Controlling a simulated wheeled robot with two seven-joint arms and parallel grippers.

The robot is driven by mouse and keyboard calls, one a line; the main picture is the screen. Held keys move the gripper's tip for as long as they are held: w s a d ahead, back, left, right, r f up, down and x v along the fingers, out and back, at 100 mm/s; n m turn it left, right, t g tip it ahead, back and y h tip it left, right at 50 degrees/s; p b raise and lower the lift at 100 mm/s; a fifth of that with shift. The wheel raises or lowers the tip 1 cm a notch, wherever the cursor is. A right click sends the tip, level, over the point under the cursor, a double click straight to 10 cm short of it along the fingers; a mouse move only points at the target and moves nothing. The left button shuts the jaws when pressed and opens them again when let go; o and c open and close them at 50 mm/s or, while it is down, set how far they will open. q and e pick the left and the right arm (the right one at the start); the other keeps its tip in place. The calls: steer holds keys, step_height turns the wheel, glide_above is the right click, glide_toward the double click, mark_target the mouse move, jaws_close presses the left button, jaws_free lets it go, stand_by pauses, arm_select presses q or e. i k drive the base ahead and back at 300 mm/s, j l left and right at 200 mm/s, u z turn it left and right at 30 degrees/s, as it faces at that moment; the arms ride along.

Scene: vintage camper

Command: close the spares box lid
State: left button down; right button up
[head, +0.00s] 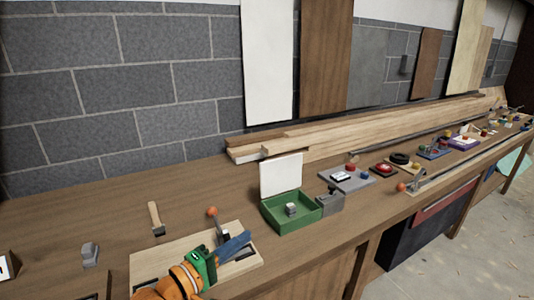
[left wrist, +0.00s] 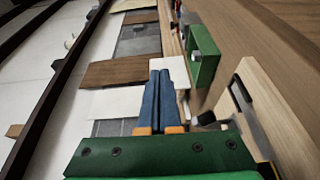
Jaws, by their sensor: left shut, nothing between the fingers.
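The spares box is a green open-topped box (head: 290,222) on the workbench, with a small grey metal block (head: 291,209) inside. Its white lid (head: 281,174) stands upright at the box's back edge, open. My left gripper (head: 247,237) is left of the box and in front of it, over a pale wooden board, with its blue fingers shut and empty. In the left wrist view, the shut fingers (left wrist: 160,75) point toward the white lid (left wrist: 177,72), overlapping part of it, with the green box (left wrist: 205,52) to the right. My right gripper does not show.
A grey metal block (head: 329,201) stands right of the box. A wooden-handled tool (head: 155,217) lies at left. Long planks (head: 380,125) lie behind the box.

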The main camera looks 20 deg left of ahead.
mark_target(278, 176)
steer(key=i+j, duration=0.35)
steer(key=i, duration=0.15)
steer(key=i+j, duration=0.3)
steer(key=i, duration=0.2)
steer(key=i+l, duration=0.2)
steer(key=l, duration=0.25)
